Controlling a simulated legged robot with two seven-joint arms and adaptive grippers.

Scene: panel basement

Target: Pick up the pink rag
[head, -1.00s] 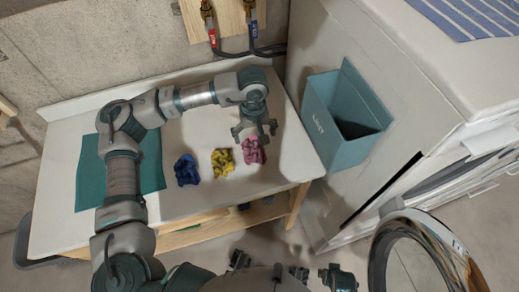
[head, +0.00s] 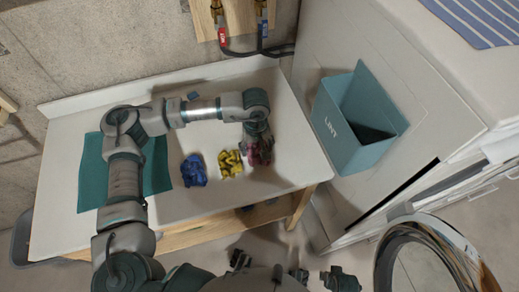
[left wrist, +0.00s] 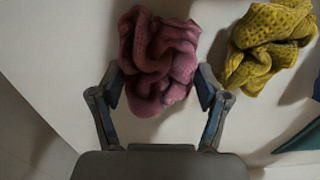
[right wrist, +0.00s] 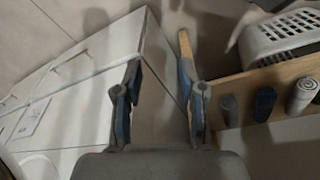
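The pink rag (left wrist: 158,58) lies crumpled on the white table. In the left wrist view its near part sits between the two open fingers of my left gripper (left wrist: 162,88). In the head view the pink rag (head: 262,152) is partly hidden under my left gripper (head: 258,143), which reaches down over it. I cannot tell whether the fingers touch the rag. My right gripper (right wrist: 160,92) is open and empty, low in front of the table.
A yellow rag (head: 230,163) lies just left of the pink one, and a blue rag (head: 194,170) lies further left. A teal mat (head: 90,180) covers the table's left part. A teal lint bin (head: 345,150) is at the white machine's side, right of the table.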

